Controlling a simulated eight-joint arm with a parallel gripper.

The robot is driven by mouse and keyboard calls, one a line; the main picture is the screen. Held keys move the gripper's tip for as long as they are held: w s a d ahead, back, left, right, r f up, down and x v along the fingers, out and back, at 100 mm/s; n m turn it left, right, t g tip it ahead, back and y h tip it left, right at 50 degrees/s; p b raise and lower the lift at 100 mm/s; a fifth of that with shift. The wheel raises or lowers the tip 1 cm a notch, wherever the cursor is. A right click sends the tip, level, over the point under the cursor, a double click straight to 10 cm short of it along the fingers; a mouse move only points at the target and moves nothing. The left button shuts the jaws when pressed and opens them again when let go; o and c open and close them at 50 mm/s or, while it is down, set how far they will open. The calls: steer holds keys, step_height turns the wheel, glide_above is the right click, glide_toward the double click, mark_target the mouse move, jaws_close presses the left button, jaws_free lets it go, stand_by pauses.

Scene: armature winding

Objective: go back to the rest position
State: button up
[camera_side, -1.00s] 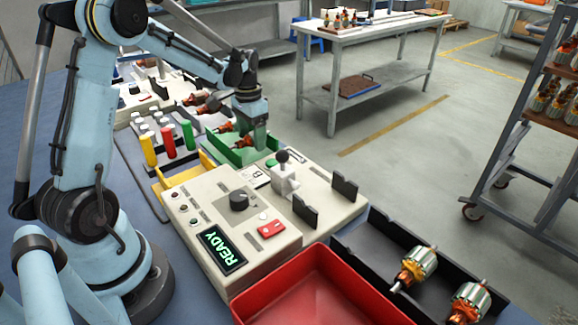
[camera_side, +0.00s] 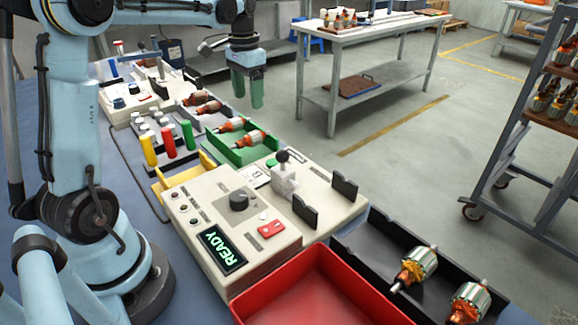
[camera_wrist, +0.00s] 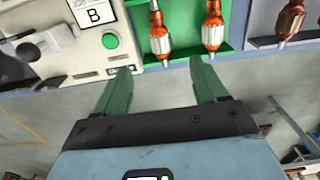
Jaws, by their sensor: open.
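My gripper (camera_side: 249,88) is raised above the far side of the bench, with its green fingers pointing down, open and empty. In the wrist view the gripper (camera_wrist: 160,88) shows its two fingers spread apart with nothing between them. Below it in the side view, a green tray (camera_side: 268,152) holds two armatures (camera_side: 249,138) with orange windings, lying on their sides. The same armatures (camera_wrist: 213,28) show at the top of the wrist view, beyond the fingertips and apart from them.
A tester (camera_side: 238,230) reading READY stands in front, with a lever (camera_side: 284,178) beside it. A red bin (camera_side: 318,290) and a black tray (camera_side: 385,262) with two armatures are nearest. Yellow, red and green bottles (camera_side: 168,142) stand left of the green tray. Air around the gripper is clear.

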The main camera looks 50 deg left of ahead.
stand_by(0.4)
steer(key=s+d+f+t, duration=0.1)
steer(key=s+d+t, duration=0.2)
steer(key=d, duration=0.6)
steer(key=s+d+f+t, duration=0.1)
steer(key=s+d+t, duration=0.3)
steer(key=s+d, duration=0.3)
steer(key=shift+s+d, duration=0.35)
steer(key=shift+d, duration=1.4)
